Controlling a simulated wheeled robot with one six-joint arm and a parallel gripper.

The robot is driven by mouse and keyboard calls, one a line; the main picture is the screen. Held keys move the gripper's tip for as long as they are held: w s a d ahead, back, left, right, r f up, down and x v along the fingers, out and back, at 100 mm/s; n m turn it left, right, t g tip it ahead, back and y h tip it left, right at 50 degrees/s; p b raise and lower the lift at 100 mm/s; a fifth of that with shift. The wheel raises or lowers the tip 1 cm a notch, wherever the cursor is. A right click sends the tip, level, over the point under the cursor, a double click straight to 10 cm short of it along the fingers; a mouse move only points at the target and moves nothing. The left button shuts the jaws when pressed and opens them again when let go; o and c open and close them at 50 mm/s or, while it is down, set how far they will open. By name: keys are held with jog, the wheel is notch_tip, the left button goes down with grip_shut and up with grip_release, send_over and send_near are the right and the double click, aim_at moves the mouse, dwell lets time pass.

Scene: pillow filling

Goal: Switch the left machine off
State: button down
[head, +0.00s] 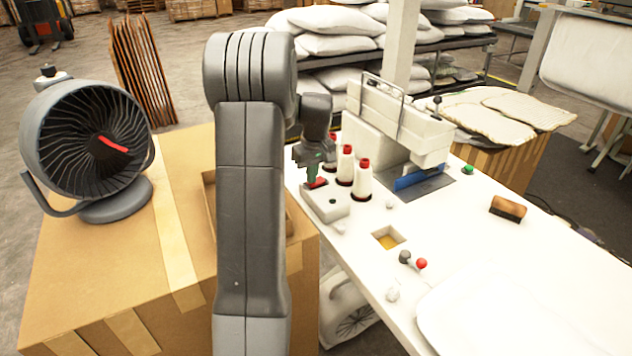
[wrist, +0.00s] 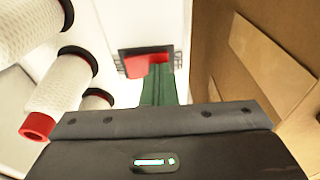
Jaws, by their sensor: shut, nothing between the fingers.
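A small white box (head: 330,206) sits at the left end of the white table, beside the thread cones. A red switch (head: 317,183) in a dark frame is on its top. My gripper (head: 312,180) points down at the red switch, its green fingers closed together and empty. In the wrist view the fingertips (wrist: 159,68) overlap the red switch (wrist: 135,65) and hide part of it. I cannot tell whether they touch it or which way it is tipped. A white sewing machine (head: 400,118) with a blue plate stands behind the cones.
Several white thread cones with red tops (head: 363,180) stand close to the right of my gripper. A cardboard box (head: 120,270) with a grey fan (head: 85,140) is at left. A brown brush (head: 508,209) and a red knob (head: 421,263) are on the table.

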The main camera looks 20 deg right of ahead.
jog(key=shift+r, duration=0.1)
notch_tip(320, 180, up, 7)
jog(key=p, duration=0.5)
jog(key=shift+f, duration=0.2)
jog(key=shift+f+b, duration=2.5)
jog(key=shift+f, duration=0.85)
